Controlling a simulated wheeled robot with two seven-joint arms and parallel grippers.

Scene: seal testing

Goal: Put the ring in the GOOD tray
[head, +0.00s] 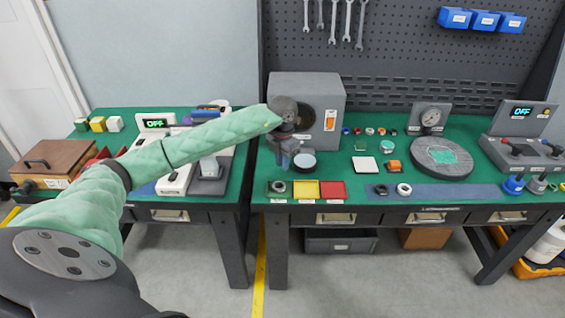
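Three small trays stand in a row at the front left of the right-hand table: a green tray (268,194), a yellow tray (306,190) and a red tray (333,190). Their labels are too small to read. A dark ring-like piece (279,187) lies in the green tray. A black ring (381,190) and a white ring (404,190) lie on the blue mat. My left gripper (287,164) points down above and behind the green tray; its fingers are too small and dark to show whether they are open. My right gripper is not in view.
A round white-topped piece (304,161) stands close right of my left gripper. A grey box machine (323,100) is behind it. A round dark plate (440,157) and a gauge (430,117) stand right. The table's front right strip holds the blue mat (450,191).

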